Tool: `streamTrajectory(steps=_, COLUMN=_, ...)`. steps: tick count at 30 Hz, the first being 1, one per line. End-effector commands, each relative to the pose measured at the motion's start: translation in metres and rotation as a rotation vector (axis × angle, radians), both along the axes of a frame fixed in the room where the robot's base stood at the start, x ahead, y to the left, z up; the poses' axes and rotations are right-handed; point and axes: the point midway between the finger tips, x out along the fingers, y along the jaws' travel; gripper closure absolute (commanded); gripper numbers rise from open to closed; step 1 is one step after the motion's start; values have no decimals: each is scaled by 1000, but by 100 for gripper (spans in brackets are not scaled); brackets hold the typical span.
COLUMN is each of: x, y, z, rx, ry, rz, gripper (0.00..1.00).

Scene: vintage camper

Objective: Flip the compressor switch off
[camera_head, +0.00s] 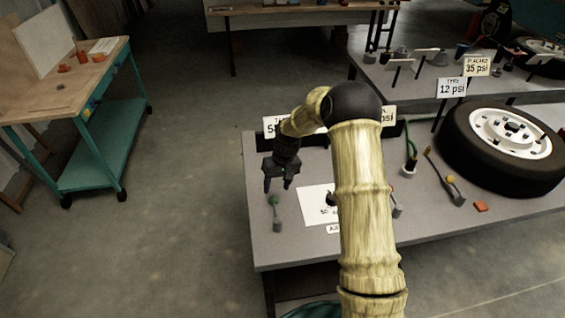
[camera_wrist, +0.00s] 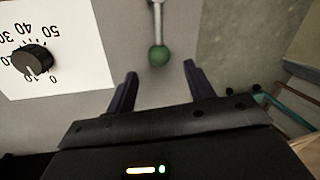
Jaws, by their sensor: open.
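A small lever with a green ball tip (camera_head: 274,201) stands near the left end of the grey bench (camera_head: 262,241). It also shows in the wrist view, with its green ball (camera_wrist: 158,56) just ahead of the gap between my fingers and its metal stem running up out of frame. No label readable here names it as the compressor switch. My gripper (camera_head: 277,186) is open and empty, pointing down above the lever. In the wrist view my fingertips (camera_wrist: 160,70) are spread on either side of the ball's line, apparently not touching it.
A white dial plate (camera_head: 315,212) with a black knob (camera_wrist: 33,60) lies beside the lever. My arm hides part of the bench. Further right are an orange-tipped lever (camera_head: 451,182) and a wheel (camera_head: 505,146). Pressure signs stand behind. A teal cart (camera_head: 100,160) is at left.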

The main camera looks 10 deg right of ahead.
Motion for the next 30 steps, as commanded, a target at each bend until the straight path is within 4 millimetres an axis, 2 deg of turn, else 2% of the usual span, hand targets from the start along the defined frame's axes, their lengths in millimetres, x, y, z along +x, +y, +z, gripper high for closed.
streamTrajectory(steps=9, x=4, y=-12, z=63, rx=0, ry=-4, rz=0, gripper=47)
streamTrajectory(steps=15, x=5, y=-18, z=96, rx=2, ry=-3, rz=-1, gripper=47)
streamTrajectory(steps=21, x=4, y=-20, z=106, rx=1, ry=1, rz=1, gripper=47)
streamTrajectory(steps=30, x=4, y=-20, z=106, rx=1, ry=0, rz=1, gripper=47)
